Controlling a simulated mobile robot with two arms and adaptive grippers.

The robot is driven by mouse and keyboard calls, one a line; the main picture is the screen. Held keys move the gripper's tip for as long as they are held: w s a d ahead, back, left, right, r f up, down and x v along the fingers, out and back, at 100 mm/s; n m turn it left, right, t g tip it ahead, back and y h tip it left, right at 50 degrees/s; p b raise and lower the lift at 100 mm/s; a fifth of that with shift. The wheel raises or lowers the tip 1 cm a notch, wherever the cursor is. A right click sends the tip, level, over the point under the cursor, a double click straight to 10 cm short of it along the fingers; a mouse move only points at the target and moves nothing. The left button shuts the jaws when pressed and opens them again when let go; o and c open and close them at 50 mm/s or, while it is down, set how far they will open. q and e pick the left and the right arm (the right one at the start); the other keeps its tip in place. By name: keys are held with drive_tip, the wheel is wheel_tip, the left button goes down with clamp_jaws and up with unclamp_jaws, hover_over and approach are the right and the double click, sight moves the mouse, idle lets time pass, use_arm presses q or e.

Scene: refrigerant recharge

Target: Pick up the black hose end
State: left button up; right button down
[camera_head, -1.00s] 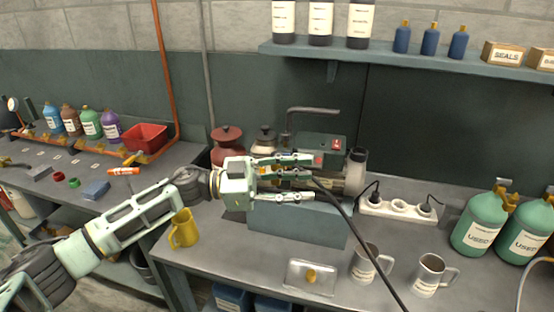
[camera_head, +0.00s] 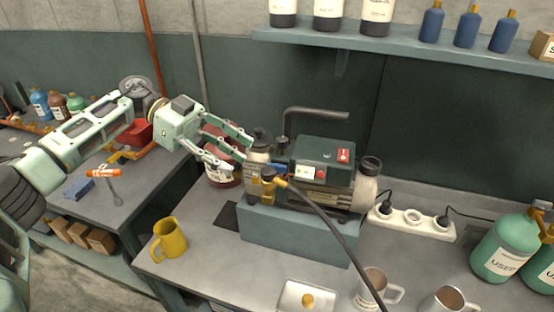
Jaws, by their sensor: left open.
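The black hose (camera_head: 335,235) runs from the front of the pump down to the lower right, past the metal mugs. Its upper end (camera_head: 284,184), with a yellow-orange fitting, is at the pump's brass and blue valve (camera_head: 268,177). I cannot tell whether it is attached or only touching. The pump (camera_head: 322,165) has a dark green box with a red switch and sits on a blue-grey block. My left gripper (camera_head: 243,152) is open and empty, its fingers pointing right and down, up and left of the hose end. My right gripper is not in view.
A red jar (camera_head: 222,165) stands behind my left gripper. A yellow mug (camera_head: 169,238), a metal tray (camera_head: 305,298) and metal mugs (camera_head: 371,287) are at the bench front. A power strip (camera_head: 412,221) and green jugs (camera_head: 505,248) are to the right. A shelf hangs above.

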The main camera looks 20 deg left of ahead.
sight(268, 177)
use_arm(q)
drive_tip(key=r+p+x, duration=0.1)
drive_tip(key=p+x, duration=0.2)
drive_tip(key=x, duration=0.4)
drive_tip(key=shift+s+d+f+p, duration=0.2)
drive_tip(key=shift+d+p, duration=0.1)
drive_tip(key=shift+d, duration=0.15)
drive_tip(key=c, duration=0.9)
clamp_jaws()
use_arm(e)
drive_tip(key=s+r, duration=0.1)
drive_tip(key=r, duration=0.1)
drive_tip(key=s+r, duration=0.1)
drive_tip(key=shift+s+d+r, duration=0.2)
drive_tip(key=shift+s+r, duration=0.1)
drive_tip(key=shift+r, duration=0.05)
